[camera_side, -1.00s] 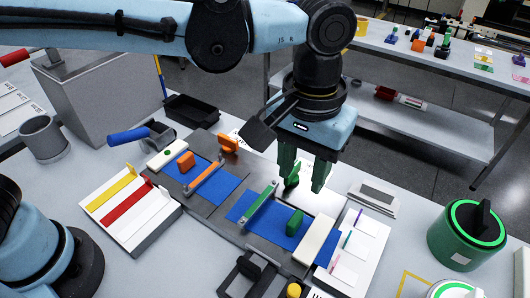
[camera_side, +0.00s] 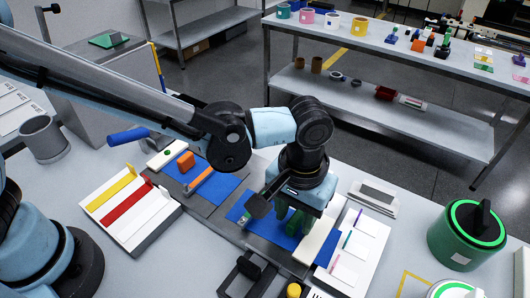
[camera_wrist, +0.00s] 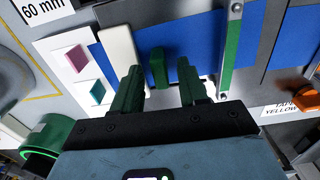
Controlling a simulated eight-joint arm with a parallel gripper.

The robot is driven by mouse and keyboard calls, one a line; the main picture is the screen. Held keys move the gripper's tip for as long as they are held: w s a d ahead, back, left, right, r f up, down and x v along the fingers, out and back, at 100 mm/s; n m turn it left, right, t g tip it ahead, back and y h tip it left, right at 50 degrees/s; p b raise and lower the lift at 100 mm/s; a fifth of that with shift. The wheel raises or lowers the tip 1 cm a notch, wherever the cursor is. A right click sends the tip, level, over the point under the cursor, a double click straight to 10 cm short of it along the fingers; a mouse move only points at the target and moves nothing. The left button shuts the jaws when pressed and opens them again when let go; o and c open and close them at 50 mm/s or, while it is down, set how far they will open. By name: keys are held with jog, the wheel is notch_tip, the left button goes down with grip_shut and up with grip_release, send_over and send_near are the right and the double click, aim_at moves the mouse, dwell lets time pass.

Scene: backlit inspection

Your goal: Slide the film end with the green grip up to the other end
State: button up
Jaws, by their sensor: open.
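My gripper (camera_side: 290,224) is low over the right-hand blue film (camera_side: 262,240), fingers pointing down. In the wrist view my gripper (camera_wrist: 159,70) is open, with one dark green finger on each side of the green grip (camera_wrist: 157,70). A gap shows between the grip and each finger; I cannot tell their exact height difference. The grip stands on the blue film (camera_wrist: 200,38) between a white block (camera_wrist: 120,52) and a green-striped metal bar (camera_wrist: 231,55). In the side view my fingers mostly hide the grip.
A second blue film (camera_side: 228,188) with an orange grip (camera_side: 185,160) and orange bar lies to the left. A white rack with yellow and red strips (camera_side: 128,208) is further left. A white card holder (camera_side: 350,262) and a green-rimmed canister (camera_side: 466,235) stand right.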

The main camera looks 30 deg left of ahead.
grip_shut()
jog(key=shift+a, duration=1.4)
grip_release()
jog(key=shift+d, duration=0.1)
notch_tip(320, 180, up, 12)
jog(key=s+a+f+t, duration=0.1)
jog(key=a+t, duration=0.2)
jog(key=a, duration=1)
jog(key=s+a+f+t, duration=0.1)
jog(key=a+t, duration=0.3)
jog(key=a, duration=1)
jog(key=shift+f, duration=0.5)
